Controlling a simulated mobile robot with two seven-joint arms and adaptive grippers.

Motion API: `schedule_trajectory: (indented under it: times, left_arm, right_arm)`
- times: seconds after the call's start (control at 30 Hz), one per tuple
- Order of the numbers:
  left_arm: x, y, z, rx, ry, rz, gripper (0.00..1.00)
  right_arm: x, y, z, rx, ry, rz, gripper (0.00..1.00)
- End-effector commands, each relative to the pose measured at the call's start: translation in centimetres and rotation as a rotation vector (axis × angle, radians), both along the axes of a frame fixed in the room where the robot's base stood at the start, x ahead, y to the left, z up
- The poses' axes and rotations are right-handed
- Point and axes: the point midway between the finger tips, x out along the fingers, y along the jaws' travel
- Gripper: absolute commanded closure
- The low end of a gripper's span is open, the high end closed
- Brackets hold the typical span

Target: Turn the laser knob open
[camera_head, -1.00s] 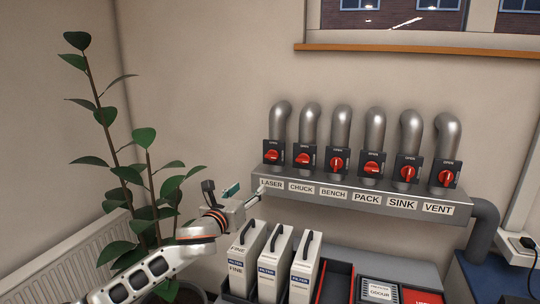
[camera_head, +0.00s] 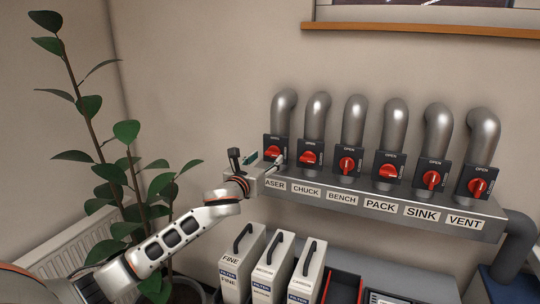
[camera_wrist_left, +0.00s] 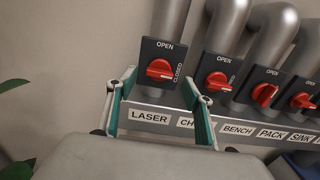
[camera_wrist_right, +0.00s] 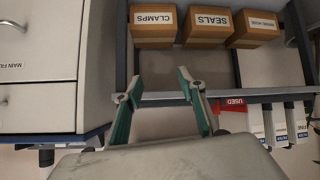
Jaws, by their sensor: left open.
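The laser knob (camera_head: 276,153) is the red knob on a black plate above the LASER label, leftmost in the row. It also shows in the left wrist view (camera_wrist_left: 160,70), its handle lying roughly sideways, pointing toward the CLOSED mark. My left gripper (camera_head: 274,164) is open and empty, close in front of the LASER end of the manifold. In the left wrist view its fingers (camera_wrist_left: 160,100) stand either side of the laser plate's lower part, apart from the knob. My right gripper (camera_wrist_right: 150,85) is open and empty, facing shelves away from the knobs.
More red knobs, such as the chuck knob (camera_head: 309,157), sit to the right under grey pipes. White filter boxes (camera_head: 273,265) stand below the manifold (camera_head: 486,229). A plant (camera_head: 120,175) stands left. Labelled boxes (camera_wrist_right: 205,32) lie on a shelf in the right wrist view.

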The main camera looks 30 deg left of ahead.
Motion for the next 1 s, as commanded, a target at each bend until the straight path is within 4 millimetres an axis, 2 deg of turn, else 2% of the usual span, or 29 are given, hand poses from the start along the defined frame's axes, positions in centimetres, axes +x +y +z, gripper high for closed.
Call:
schedule_trajectory:
  times: [0.1, 0.23, 0.6, 0.63, 0.77, 1.0]
  left_arm:
    - [1.6, 0.1, 0.0, -0.001, 0.001, 0.001, 0.49]
    - [2.8, 0.2, 0.0, 0.001, 0.0, 0.0, 0.49]
    - [3.3, 0.2, 0.0, 0.001, 0.0, -0.001, 0.49]
    - [3.3, 0.2, 0.0, 0.001, 0.0, -0.001, 0.54]
    - [3.3, 0.3, 0.0, 0.001, 0.0, -0.001, 0.87]
    - [3.3, 0.3, 0.0, -0.005, 0.001, -0.001, 0.87]
  right_arm:
    - [0.1, -0.2, 0.1, -0.003, 0.0, -0.003, 0.6]
    - [0.4, -0.5, 0.4, -0.005, -0.007, -0.005, 0.6]
    - [1.0, -0.5, 0.6, -0.004, -0.015, -0.011, 0.6]
    - [1.0, -0.5, 0.6, -0.003, -0.015, -0.011, 0.6]
    - [0.9, -0.3, 0.6, 0.0, -0.013, -0.01, 0.6]
    - [0.6, -0.1, 0.5, 0.003, -0.01, -0.007, 0.6]
